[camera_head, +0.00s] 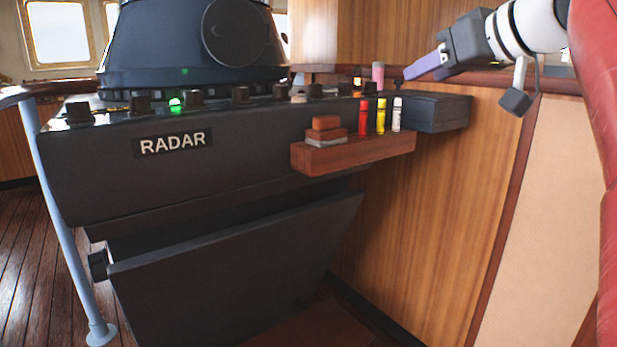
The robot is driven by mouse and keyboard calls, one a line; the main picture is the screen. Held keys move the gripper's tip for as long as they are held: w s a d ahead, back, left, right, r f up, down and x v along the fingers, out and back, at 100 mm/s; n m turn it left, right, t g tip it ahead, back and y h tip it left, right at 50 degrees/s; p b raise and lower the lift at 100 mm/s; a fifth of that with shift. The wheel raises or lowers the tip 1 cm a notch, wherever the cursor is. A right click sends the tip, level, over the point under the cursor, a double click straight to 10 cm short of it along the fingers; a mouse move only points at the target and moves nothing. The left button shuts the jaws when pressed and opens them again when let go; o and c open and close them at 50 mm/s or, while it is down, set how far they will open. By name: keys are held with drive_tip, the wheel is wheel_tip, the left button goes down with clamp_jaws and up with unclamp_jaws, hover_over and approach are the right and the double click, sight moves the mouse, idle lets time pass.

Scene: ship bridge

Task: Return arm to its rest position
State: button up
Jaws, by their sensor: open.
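My arm comes in from the upper right. My gripper (410,73) has purple fingers pointing left and a little down. It hangs in the air above the dark box (437,112) at the right end of the radar console and seems empty. The fingers overlap in this side view, so the gap between them is hard to see. No thing is seen between them.
The radar console (255,150) fills the left and middle. Its wooden shelf (370,150) holds a red-brown block (326,128) and red (363,118), yellow (381,116) and white (397,114) sticks. A pink cylinder (378,72) stands behind. A wooden wall is at right.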

drive_tip(key=s+a+f+m+g+h+p, duration=0.1)
drive_tip(key=s+f+g+h, duration=0.1)
drive_tip(key=s+f, duration=0.5)
drive_tip(key=s+a+f+m+g+h+p, duration=0.1)
drive_tip(key=s+f, duration=0.6)
drive_tip(key=f, duration=1.1)
drive_tip(key=s+a+f+m+g+h+p, duration=0.1)
drive_tip(key=s+f+m+g+h, duration=0.2)
drive_tip(key=s+f, duration=0.4)
wheel_tip(320, 180, down, 6)
drive_tip(key=shift+a+r+p, duration=0.2)
drive_tip(key=shift+p, duration=0.2)
